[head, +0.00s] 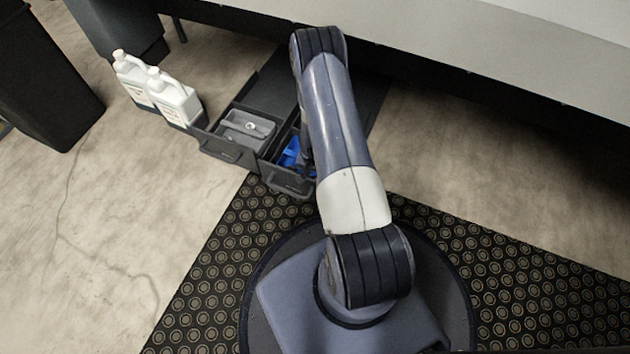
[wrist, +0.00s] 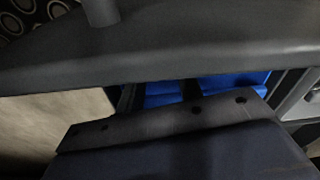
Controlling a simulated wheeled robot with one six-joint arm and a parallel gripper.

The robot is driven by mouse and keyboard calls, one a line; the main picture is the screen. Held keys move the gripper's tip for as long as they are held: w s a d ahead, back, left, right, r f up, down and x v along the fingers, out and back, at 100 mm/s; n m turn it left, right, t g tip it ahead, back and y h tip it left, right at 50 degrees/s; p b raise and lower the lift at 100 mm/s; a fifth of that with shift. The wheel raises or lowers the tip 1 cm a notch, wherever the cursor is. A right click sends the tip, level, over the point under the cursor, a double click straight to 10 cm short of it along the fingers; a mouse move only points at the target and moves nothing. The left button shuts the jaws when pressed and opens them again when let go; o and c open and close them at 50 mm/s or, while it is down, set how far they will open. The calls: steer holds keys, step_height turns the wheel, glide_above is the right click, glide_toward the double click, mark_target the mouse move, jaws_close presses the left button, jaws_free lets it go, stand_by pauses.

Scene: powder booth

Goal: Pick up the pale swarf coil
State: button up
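A small pale thing (head: 250,126), perhaps the swarf coil, shows in the grey tray of the left open drawer in the head view. It is too small to make out its shape. My gripper is mostly hidden behind my arm in the head view, low at the right open drawer (head: 288,182), to the right of the pale thing. In the wrist view a dark slab with small holes fills the lower part, and I cannot make out two fingertips. No coil shows in the wrist view. Whether my gripper is open or holds anything is hidden.
Blue bins (head: 291,152) sit in the right drawer, also seen in the wrist view (wrist: 232,84). Two white jugs (head: 176,98) stand left of the drawers. A long grey bench (head: 470,50) overhangs behind.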

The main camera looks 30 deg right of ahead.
mark_target(315, 178)
step_height(315, 178, down, 4)
steer(key=shift+f+b, duration=0.25)
steer(key=shift+b, duration=0.75)
steer(key=shift+r, duration=0.1)
steer(key=shift+c, duration=0.5)
steer(key=c, duration=0.5)
